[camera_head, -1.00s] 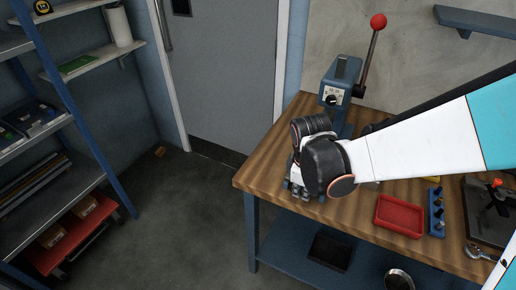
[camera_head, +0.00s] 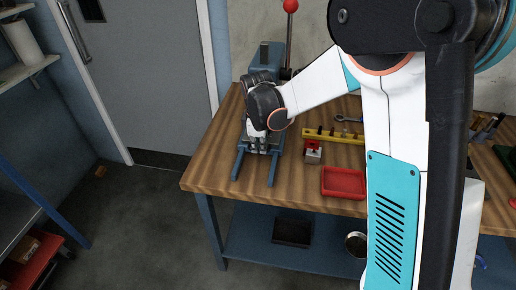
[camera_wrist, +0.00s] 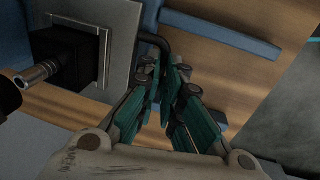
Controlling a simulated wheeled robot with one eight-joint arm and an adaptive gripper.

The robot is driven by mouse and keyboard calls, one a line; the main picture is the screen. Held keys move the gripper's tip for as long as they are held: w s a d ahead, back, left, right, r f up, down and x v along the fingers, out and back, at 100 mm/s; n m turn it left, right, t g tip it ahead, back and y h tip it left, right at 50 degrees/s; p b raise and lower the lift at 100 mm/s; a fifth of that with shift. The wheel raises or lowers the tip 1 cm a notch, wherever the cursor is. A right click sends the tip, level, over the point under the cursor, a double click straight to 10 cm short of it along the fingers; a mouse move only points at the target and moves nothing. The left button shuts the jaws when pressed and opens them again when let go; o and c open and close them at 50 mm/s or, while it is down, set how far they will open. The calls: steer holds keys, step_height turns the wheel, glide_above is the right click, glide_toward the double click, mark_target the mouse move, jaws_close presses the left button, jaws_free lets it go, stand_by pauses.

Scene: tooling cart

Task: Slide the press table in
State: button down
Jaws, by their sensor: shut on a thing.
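The press (camera_head: 266,58) is a blue body with a red-knobbed lever, at the back left of the wooden bench. Two blue rails (camera_head: 240,166) run from it toward the front edge, their front ends bare. My gripper (camera_head: 258,146) is over the rails close to the press and hides most of the press table. In the wrist view the press table (camera_wrist: 127,25) is a grey plate carrying a dark block. A black bent handle (camera_wrist: 153,40) comes from its side, and my gripper (camera_wrist: 167,78) is shut on it. The exact contact is partly hidden by the fingers.
Right of the rails are a small red-topped block (camera_head: 313,152), a yellow rack (camera_head: 340,137) and a red tray (camera_head: 343,182). The bench front (camera_head: 212,178) left of the rails is clear. My arm hides much of the right side.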

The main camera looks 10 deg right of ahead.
steer(key=shift+w+d, duration=0.1)
steer(key=shift+w, duration=0.05)
steer(key=c, duration=2)
jaws_free()
steer(key=shift+w+f, duration=0.1)
step_height(320, 180, up, 12)
steer(key=s, duration=0.2)
steer(key=shift+a, duration=0.3)
steer(key=shift+s, duration=0.1)
